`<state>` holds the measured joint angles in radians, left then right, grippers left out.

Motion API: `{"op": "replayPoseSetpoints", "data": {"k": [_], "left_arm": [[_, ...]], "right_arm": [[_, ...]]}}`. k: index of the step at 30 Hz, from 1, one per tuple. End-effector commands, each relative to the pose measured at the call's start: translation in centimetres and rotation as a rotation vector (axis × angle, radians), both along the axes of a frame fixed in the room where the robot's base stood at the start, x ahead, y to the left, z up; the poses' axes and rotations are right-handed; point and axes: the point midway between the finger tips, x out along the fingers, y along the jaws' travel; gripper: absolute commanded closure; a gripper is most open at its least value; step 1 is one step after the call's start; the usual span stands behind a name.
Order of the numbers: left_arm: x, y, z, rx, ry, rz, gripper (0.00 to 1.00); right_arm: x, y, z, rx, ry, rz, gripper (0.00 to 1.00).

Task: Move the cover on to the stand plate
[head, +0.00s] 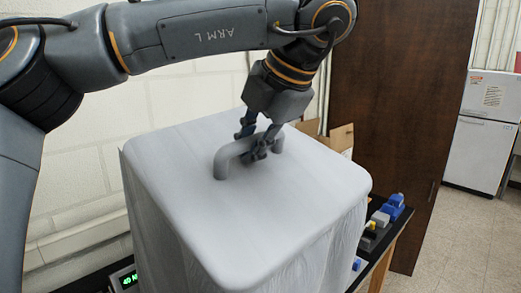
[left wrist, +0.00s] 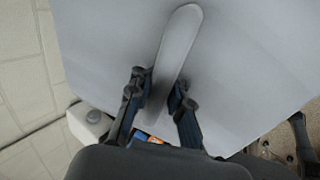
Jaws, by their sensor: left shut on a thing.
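The cover (head: 190,220) is a large light grey box shape with rounded edges, and it fills the middle of the head view. Its flat top carries an arched grey handle (head: 223,166). My left gripper (head: 257,147) comes down from above and is shut on the handle toward its far end. In the left wrist view the handle (left wrist: 180,45) runs between the two fingers (left wrist: 160,97), with the cover top (left wrist: 245,70) behind it. The stand plate cannot be made out; the cover hides much of what is under and behind it. My right gripper is not in view.
A dark bench (head: 377,253) with blue and yellow parts (head: 390,210) shows right of the cover. A cardboard box (head: 340,138) stands behind it. A green-lit display (head: 128,280) is at the lower left.

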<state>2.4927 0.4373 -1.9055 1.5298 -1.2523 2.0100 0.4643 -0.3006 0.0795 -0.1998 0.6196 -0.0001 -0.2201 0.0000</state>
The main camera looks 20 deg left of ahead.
Motion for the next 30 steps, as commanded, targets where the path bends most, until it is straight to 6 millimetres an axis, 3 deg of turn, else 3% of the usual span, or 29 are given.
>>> {"op": "replayPoseSetpoints", "data": {"k": [30], "left_arm": [[3.1,7.6,0.0,-0.007,0.002,0.003,1.00]], "right_arm": [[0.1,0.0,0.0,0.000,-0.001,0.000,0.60]]}}
